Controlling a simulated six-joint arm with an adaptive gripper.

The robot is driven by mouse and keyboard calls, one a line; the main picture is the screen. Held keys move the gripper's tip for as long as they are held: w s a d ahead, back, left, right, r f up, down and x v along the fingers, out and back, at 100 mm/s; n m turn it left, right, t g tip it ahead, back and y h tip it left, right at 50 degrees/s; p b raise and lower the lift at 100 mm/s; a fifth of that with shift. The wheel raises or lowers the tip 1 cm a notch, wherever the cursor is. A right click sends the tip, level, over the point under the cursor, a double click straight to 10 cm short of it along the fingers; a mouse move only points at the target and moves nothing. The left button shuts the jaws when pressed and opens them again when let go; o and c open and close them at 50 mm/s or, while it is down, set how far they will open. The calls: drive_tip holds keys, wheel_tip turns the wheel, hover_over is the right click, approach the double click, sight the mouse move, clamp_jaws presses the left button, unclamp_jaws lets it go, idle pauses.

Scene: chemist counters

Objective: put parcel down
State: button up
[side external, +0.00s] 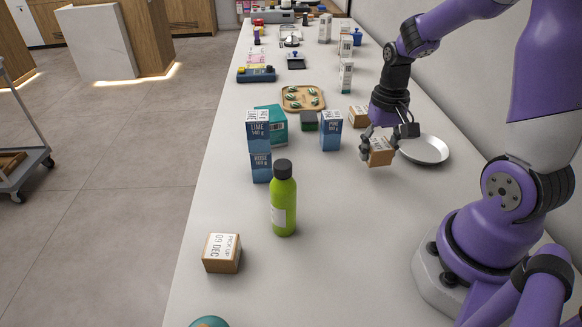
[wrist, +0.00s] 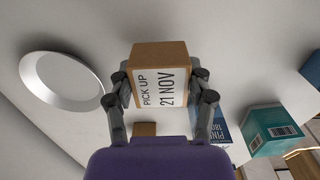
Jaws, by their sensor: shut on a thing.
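My gripper (side external: 386,146) is shut on a small brown parcel (side external: 378,153) with a white label. In the wrist view the parcel (wrist: 160,82) sits between the two fingers, and its label reads "PICK UP 21 NOV". In the side external view the parcel is at or just above the counter (side external: 335,215); I cannot tell whether it touches. Another brown parcel (side external: 359,116) stands just behind my gripper. A third parcel (side external: 222,253), labelled "PICK UP 09 DEC", stands at the front left of the counter.
A round white plate (side external: 425,150) lies right of the held parcel. A blue "PINE" box (side external: 331,131) stands to its left. A green bottle (side external: 284,200), stacked blue boxes (side external: 259,133) and a teal box (side external: 276,122) are further left. The counter in front is clear.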

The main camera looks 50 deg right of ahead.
drive_tip(key=a+r, duration=0.7)
drive_tip(key=a, duration=0.4)
drive_tip(key=w+a+r+n, duration=0.1)
drive_tip(key=w+r, duration=0.1)
drive_tip(key=w, duration=0.3)
drive_tip(key=w+a+r+n, duration=0.1)
drive_tip(key=w+a+r, duration=0.1)
drive_tip(key=w, duration=0.4)
drive_tip(key=w+a+r+n, duration=0.1)
drive_tip(key=w+a+r, duration=0.1)
drive_tip(key=w+r, duration=0.2)
drive_tip(key=shift+w+a, duration=0.1)
drive_tip(key=shift+w, duration=0.85)
drive_tip(key=shift+w+d+f, duration=0.2)
drive_tip(key=shift+d, duration=0.05)
hover_over(284, 120)
wheel_tip(284, 120, down, 6)
drive_tip(key=shift+f, duration=2.25)
